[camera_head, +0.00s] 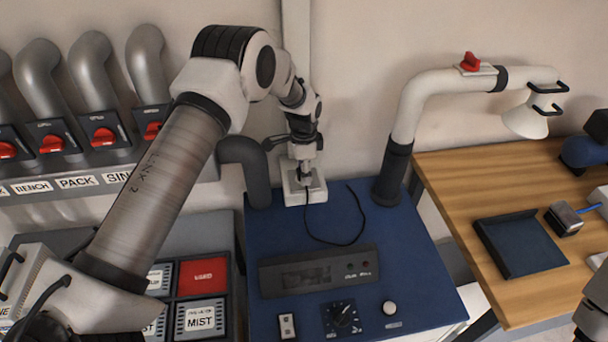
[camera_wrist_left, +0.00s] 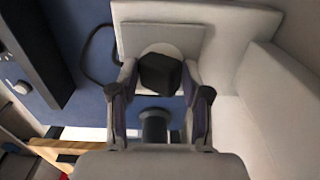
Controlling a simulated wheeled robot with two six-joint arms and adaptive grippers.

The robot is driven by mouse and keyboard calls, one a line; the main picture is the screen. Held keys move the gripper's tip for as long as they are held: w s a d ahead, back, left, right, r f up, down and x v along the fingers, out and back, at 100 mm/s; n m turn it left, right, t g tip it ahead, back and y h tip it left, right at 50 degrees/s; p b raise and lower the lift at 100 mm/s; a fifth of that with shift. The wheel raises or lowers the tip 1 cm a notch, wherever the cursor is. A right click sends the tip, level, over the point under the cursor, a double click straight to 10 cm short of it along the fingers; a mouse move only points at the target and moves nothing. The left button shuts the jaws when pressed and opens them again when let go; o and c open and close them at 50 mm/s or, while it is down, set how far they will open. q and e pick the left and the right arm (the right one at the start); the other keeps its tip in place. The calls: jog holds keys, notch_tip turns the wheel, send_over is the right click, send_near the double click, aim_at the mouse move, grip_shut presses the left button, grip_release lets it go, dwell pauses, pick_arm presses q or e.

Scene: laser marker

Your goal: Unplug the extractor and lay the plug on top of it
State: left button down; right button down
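The extractor (camera_head: 410,290) is a blue box with a dark front panel, a dial and a cable on top. At its back, against the wall, a white socket block (camera_head: 318,194) stands; it also shows in the left wrist view (camera_wrist_left: 205,40). A dark plug (camera_wrist_left: 160,74) is at the socket's round face. My left gripper (camera_head: 304,172) is above the socket, pointing down. In the left wrist view its fingers (camera_wrist_left: 160,85) lie on both sides of the plug with no clear gap. The plug appears seated in the socket; its contact is hidden.
A black cable (camera_head: 345,243) loops over the blue top, which is otherwise bare in the middle. Grey pipe (camera_head: 256,175) and white duct (camera_head: 405,110) rise at its back corners. A wooden bench (camera_head: 455,190) with a dark tray (camera_head: 520,245) is at right.

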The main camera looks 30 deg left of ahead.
pick_arm(q)
jog(key=shift+r+p, duration=1.95)
jog(key=shift+r, duration=1)
